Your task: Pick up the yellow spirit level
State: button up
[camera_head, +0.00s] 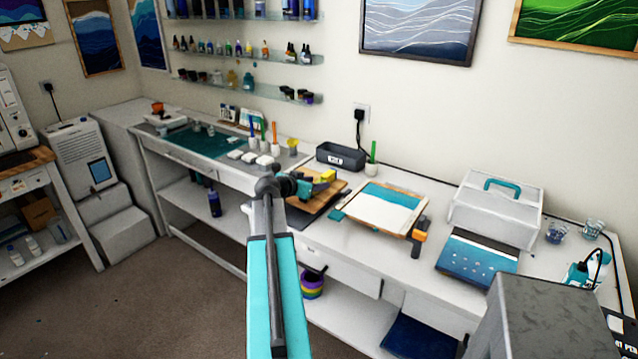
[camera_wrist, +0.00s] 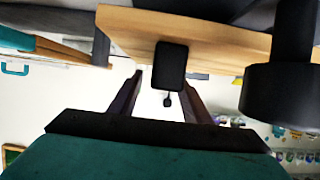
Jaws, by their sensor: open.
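The yellow spirit level (camera_head: 326,176) looks like a small yellow block at the wooden board (camera_head: 325,195) on the white bench, partly behind my gripper. My gripper (camera_head: 304,187) is just left of it in the head view, close to the board's left side; whether they touch I cannot tell. In the wrist view my gripper (camera_wrist: 161,85) is open with two dark fingers apart. A black block with a small knob (camera_wrist: 170,65) appears between the fingers, against the wooden board's edge (camera_wrist: 215,45).
A dark tray (camera_head: 341,156) stands behind the board. To the right are a framed panel with a teal-and-white surface (camera_head: 385,207), a white case (camera_head: 495,210) and a blue panel (camera_head: 477,260). White pads and cups (camera_head: 265,160) stand to the left. Glass shelves (camera_head: 250,90) hang above.

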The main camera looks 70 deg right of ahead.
jog(key=shift+p+x, duration=0.4)
jog(key=shift+x, duration=1)
grip_shut()
